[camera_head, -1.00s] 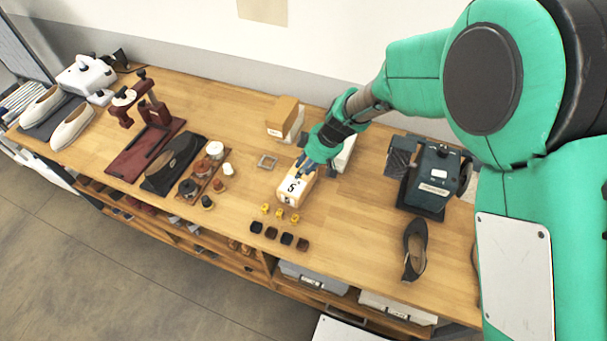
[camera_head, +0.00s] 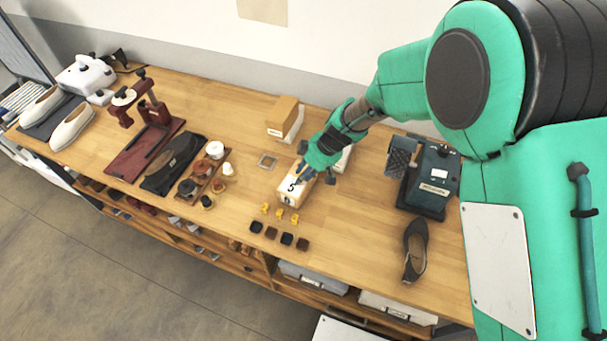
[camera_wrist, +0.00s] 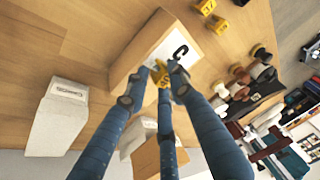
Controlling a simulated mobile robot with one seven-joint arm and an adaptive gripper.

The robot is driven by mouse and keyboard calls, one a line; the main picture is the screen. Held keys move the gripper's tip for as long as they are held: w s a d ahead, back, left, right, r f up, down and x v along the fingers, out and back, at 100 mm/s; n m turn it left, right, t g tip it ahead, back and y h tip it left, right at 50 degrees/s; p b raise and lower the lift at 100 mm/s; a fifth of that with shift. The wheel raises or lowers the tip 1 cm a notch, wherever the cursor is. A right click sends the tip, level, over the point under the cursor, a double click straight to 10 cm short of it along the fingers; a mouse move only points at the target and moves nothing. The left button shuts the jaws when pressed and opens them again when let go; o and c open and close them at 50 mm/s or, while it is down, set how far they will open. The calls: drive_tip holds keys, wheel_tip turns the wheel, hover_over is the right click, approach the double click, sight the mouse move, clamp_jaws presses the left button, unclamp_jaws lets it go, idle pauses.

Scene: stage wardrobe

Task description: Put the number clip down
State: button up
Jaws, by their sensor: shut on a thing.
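My gripper (camera_wrist: 162,76) is shut on a small yellow number clip (camera_wrist: 161,77), seen between the fingertips in the wrist view. That block (camera_wrist: 137,58) also shows just beyond the fingertips in the wrist view. I cannot tell whether the clip touches it. Other yellow clips (camera_head: 280,213) stand in a short row in front of the block.
Several dark small blocks (camera_head: 271,232) lie in front of the yellow clips. A dark shoe (camera_head: 416,250) and a dark green machine (camera_head: 432,180) stand to the right. Bare tabletop (camera_head: 350,230) lies between.

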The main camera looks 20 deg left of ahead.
drive_tip(key=shift+f, duration=0.15)
drive_tip(key=o, duration=0.7)
drive_tip(key=shift+o, duration=0.2)
drive_tip(key=shift+r, duration=0.2)
drive_tip(key=shift+d+r, duration=0.1)
drive_tip(key=shift+r, duration=0.15)
drive_tip(key=v, duration=1.1)
drive_tip(key=shift+r+p, duration=0.15)
drive_tip(key=shift+p, duration=0.25)
drive_tip(key=shift+d, duration=0.15)
